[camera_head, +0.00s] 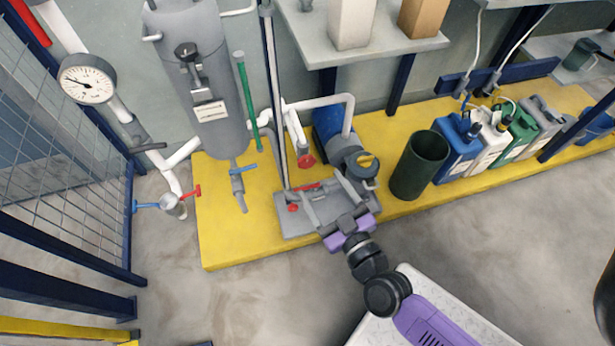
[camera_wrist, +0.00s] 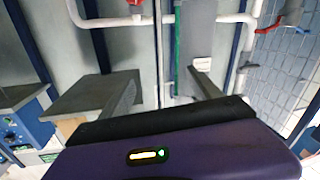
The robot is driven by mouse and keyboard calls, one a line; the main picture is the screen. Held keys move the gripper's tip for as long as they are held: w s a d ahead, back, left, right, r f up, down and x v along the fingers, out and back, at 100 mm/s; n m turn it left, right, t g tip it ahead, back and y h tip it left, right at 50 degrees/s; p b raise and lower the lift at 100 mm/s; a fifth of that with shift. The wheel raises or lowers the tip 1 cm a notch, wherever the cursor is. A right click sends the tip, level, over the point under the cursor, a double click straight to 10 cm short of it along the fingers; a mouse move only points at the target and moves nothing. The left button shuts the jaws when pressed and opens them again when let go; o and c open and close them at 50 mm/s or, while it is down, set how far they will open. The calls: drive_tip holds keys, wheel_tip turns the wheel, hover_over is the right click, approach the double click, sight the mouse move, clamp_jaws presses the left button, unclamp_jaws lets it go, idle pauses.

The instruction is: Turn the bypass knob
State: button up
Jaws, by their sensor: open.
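Several knobs and handles could be the bypass knob, and no readable label tells which. A round red knob (camera_head: 306,160) sits on the white pipework left of the blue pump (camera_head: 327,122). A smaller red knob (camera_head: 293,208) and a red lever (camera_head: 305,187) sit low on the grey base plate (camera_head: 292,228). My gripper (camera_head: 323,190) is open and empty above this plate, close to the red parts. In the wrist view its fingers (camera_wrist: 164,85) are spread, with nothing between them.
A grey tank (camera_head: 215,120) and a gauge (camera_head: 87,79) stand left, with blue-handled and red-handled valves (camera_head: 172,205). A dark green bin (camera_head: 420,165) and several jugs (camera_head: 459,146) stand right on the yellow platform (camera_head: 233,251). A vertical post (camera_head: 275,110) rises beside the plate.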

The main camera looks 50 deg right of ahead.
sight(307, 164)
drive_tip(key=w+d+f+h+b, duration=0.1)
drive_tip(key=w+d+f+b, duration=0.15)
drive_tip(key=f+b, duration=0.2)
drive_tip(key=w+d+f+m+g+h+b, duration=0.1)
drive_tip(key=w+d+f+b, duration=0.15)
drive_tip(key=f, duration=0.35)
drive_tip(key=w+d+f+h+b, duration=0.1)
drive_tip(key=w+d+f+b, duration=0.15)
drive_tip(key=f+b, duration=0.2)
drive_tip(key=shift+a+f+b+x, duration=0.1)
drive_tip(key=shift+b+x, duration=0.2)
drive_tip(key=shift+x, duration=1.65)
drive_tip(key=shift+a+f+b+x, duration=0.1)
drive_tip(key=shift+b+x, duration=0.15)
drive_tip(key=shift+x, duration=1.7)
drive_tip(key=shift+w, duration=0.15)
drive_tip(key=shift+c, duration=0.2)
drive_tip(key=c, duration=1.3)
drive_tip(key=shift+m, duration=0.3)
